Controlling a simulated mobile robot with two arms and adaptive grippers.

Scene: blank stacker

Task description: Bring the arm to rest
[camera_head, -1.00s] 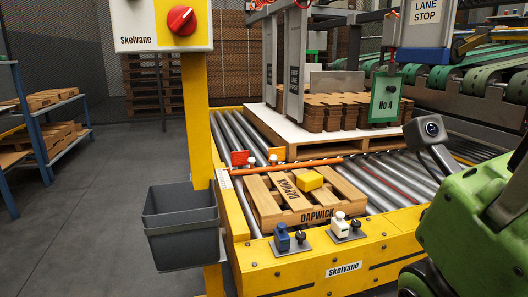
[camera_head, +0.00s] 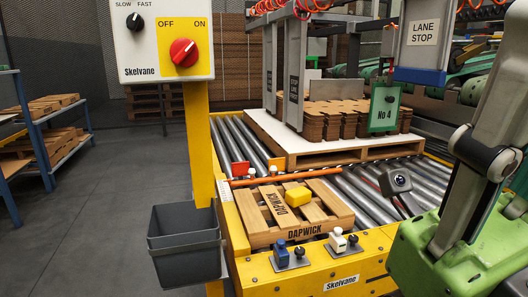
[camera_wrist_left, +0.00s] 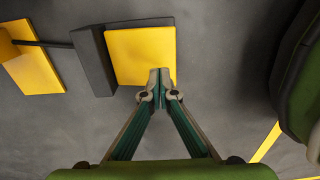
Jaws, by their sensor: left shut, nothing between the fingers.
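My left gripper (camera_wrist_left: 160,84) shows in the left wrist view with its two fingers closed together and nothing between them. It points toward the grey floor, and a yellow plate (camera_wrist_left: 140,55) lies beyond its fingertips. The left gripper is not visible in the head view. At the right of the head view stand my green body part and a grey arm link; no gripper shows there. My right gripper is in neither view.
The yellow Skelvane conveyor frame (camera_head: 345,268) stands ahead, with a Dapwick pallet (camera_head: 320,222) and a yellow block (camera_head: 296,197) on it. A grey bin (camera_head: 185,250) hangs at its left. A control panel (camera_head: 150,60) stands above.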

